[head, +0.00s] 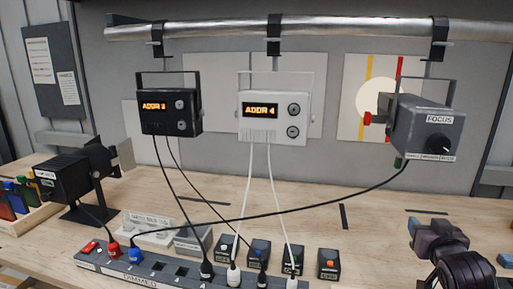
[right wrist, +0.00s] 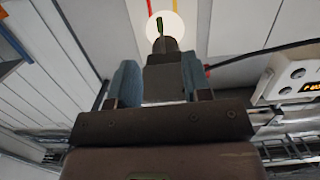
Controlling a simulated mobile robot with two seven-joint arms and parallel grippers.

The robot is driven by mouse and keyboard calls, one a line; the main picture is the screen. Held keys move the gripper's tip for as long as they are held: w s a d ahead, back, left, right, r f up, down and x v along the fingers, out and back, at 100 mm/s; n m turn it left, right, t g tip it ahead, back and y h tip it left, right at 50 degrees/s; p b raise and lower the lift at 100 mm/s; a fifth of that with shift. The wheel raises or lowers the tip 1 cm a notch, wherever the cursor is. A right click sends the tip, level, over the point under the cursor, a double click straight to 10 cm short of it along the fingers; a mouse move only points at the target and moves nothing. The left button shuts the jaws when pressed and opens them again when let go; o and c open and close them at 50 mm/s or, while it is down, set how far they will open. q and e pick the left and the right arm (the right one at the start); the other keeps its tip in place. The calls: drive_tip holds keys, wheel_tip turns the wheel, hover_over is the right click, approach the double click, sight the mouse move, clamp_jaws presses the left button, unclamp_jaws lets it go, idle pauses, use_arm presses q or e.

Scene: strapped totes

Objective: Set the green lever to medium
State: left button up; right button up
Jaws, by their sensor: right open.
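A grey lamp (head: 432,128) marked FOCUS hangs from the pipe at the right. The small green lever (head: 398,162) sticks down below its front end, and a red knob (head: 367,118) is on its side. A label strip with small print runs along the lower edge. In the right wrist view the green lever (right wrist: 159,24) shows against a bright disc, past the lamp body. My right gripper (head: 438,236) is open, below the lamp and apart from the lever. In its wrist view its blue fingers (right wrist: 160,85) frame the lamp. My left gripper is out of view.
A black box (head: 170,112) and a white box (head: 273,117) with ADDR displays hang from the pipe (head: 300,31). A black cable (head: 300,208) runs from the lamp to the power strip (head: 170,268). Several small knob boxes stand behind it. The bench's right middle is fairly clear.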

drive_tip(key=s+a+f+g, duration=0.2)
drive_tip(key=s+f, duration=0.2)
drive_tip(key=f, duration=0.1)
drive_tip(key=s+a+f+n+g+y, duration=0.1)
drive_tip(key=s+a+f+g, duration=0.1)
drive_tip(key=s+a+f, duration=0.1)
drive_tip(key=s+a+f+g+y, duration=0.1)
drive_tip(key=s+a+f+g, duration=0.1)
drive_tip(key=s+f, duration=0.3)
drive_tip(key=shift+s+a+f+n, duration=0.2)
drive_tip(key=shift+f, duration=0.35)
drive_tip(key=shift+s+a+f+n, duration=0.15)
drive_tip(key=shift+a+f+n, duration=0.05)
drive_tip(key=shift+f, duration=0.3)
drive_tip(key=s+a+f+n+g+y, duration=0.1)
drive_tip(key=s+a+f+g, duration=0.25)
drive_tip(key=s, duration=0.45)
drive_tip(key=s+a+f+g+y, duration=0.1)
drive_tip(key=s+a+f+g, duration=0.15)
drive_tip(key=s+a, duration=0.4)
drive_tip(key=w+d+f+n+t, duration=0.1)
drive_tip(key=w+d+f+t, duration=0.1)
drive_tip(key=w+f+t, duration=0.4)
drive_tip(key=shift+w+f+t+y, duration=0.15)
drive_tip(key=shift+f+t+y, duration=0.15)
drive_tip(key=shift+f+t, duration=1.35)
drive_tip(key=shift+f+g, duration=0.45)
drive_tip(key=shift+g, duration=0.1)
